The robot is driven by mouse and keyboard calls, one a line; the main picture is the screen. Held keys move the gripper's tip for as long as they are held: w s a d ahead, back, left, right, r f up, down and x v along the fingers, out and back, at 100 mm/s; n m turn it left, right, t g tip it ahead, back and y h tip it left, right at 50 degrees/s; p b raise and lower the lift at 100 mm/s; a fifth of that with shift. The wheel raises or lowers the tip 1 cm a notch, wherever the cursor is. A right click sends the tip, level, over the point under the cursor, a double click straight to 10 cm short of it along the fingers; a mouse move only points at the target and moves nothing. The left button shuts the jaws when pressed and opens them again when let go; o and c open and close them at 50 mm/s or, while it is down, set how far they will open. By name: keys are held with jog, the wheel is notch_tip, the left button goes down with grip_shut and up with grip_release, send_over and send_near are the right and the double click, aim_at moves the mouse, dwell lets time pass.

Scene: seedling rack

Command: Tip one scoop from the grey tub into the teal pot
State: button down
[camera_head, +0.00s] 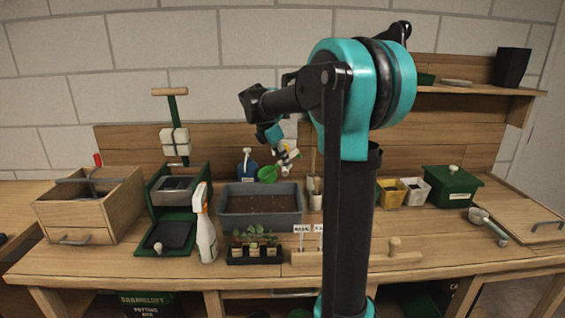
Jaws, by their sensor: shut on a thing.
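The grey tub (230,218) stands on the bench left of centre and holds dark brown soil. My gripper (284,158) is above the tub's back right edge. It is shut on a small bright green cup-like thing (267,174), which looks like a scoop and appears tilted. Whether it has soil in it cannot be seen. A small blue vessel (247,172) with a pale label stands behind the tub; I cannot tell whether this is the teal pot. No other pot of a clear teal colour shows, and my arm hides part of the bench.
A spray bottle (206,235) and a tray of seedlings (254,252) stand in front of the tub. Yellow (390,193) and white (415,193) pots, a green lidded box (452,187) and a metal scoop (488,226) are at right. A wooden caddy (90,210) is at left.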

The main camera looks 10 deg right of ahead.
jog(key=shift+w+a+f, duration=0.2)
jog(key=shift+a, duration=0.25)
jog(key=shift+s+a+f+t+h, duration=0.2)
jog(key=shift+a+f+h, duration=0.35)
jog(key=shift+f, duration=1.25)
jog(key=shift+s+a+f+t+h, duration=0.1)
jog(key=shift+a+f+t+h, duration=0.45)
jog(key=shift+f, duration=1.2)
jog(key=shift+s+a+f+g+h, duration=0.25)
jog(key=shift+f+h, duration=0.55)
jog(key=shift+f, duration=1)
jog(key=shift+s+a+f+y, duration=0.15)
jog(key=shift+a+y, duration=0.45)
jog(key=shift+f+y, duration=0.1)
jog(key=shift+y, duration=0.3)
jog(key=y, duration=0.1)
jog(key=f+g+y, duration=0.1)
jog(key=y, duration=0.1)
jog(key=shift+d, duration=0.4)
jog(key=shift+r, duration=0.75)
jog(key=shift+w+d+r+g+y, duration=0.25)
jog(key=shift+d+r+y, duration=0.25)
jog(key=shift+r, duration=0.95)
jog(key=shift+w+d+r+g+y, duration=0.1)
jog(key=shift+d+r+g+y, duration=0.15)
jog(key=shift+r+y, duration=0.85)
jog(key=shift+w+d+r+g+y, duration=0.2)
jog(key=shift+d+r, duration=0.2)
jog(key=shift+r, duration=1.45)
